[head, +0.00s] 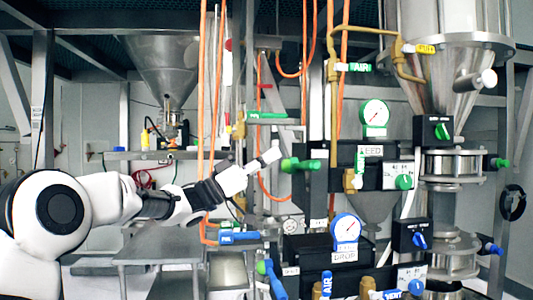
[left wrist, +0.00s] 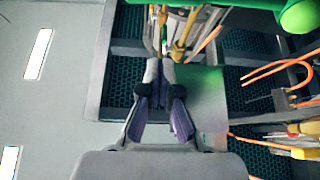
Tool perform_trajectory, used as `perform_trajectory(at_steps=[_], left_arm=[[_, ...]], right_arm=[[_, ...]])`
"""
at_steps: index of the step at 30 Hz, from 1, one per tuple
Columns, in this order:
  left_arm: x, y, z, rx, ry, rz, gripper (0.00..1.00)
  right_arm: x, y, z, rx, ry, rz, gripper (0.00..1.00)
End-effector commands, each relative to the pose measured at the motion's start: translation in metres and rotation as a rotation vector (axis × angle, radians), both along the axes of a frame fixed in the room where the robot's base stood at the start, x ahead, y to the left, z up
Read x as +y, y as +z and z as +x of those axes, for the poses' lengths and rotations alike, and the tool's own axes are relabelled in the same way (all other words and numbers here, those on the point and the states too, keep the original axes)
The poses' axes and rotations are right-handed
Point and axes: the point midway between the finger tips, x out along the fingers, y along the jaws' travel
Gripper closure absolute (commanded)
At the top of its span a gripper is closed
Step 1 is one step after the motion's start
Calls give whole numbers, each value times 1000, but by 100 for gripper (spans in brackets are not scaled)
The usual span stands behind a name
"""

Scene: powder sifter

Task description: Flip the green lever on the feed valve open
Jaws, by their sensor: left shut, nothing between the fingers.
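A green lever (head: 300,164) sticks out to the left of the panel marked FEED (head: 370,151) in the head view. My left gripper (head: 272,155) is just left of this lever, at about its height, shut and empty. Whether it touches the lever I cannot tell. In the left wrist view the fingers (left wrist: 160,72) meet with nothing between them. A large rounded green part (left wrist: 299,15), cut off by the top right corner, looks like the lever. My right gripper is not in view.
Another green handle (head: 268,115) is above my gripper, and a blue handle (head: 239,236) is below. Orange hoses (head: 203,80) hang close by. A round gauge (head: 375,113), a green knob (head: 403,182) and a steel hopper (head: 170,68) are around. A grey table (head: 165,250) is below.

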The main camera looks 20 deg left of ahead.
Motion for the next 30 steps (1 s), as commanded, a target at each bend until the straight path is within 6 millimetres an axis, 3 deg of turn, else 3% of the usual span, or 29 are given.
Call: perform_trajectory(at_steps=[1,9,12,16,30], left_arm=[[-9,12,6,0,-1,3,100],[-50,43,36,-1,-1,3,100],[-51,19,37,5,0,-2,100],[-54,4,37,2,0,-1,100],[-56,-9,36,-13,1,8,100]], right_arm=[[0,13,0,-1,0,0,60],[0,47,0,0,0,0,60],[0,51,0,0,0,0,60],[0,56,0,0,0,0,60],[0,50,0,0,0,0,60]])
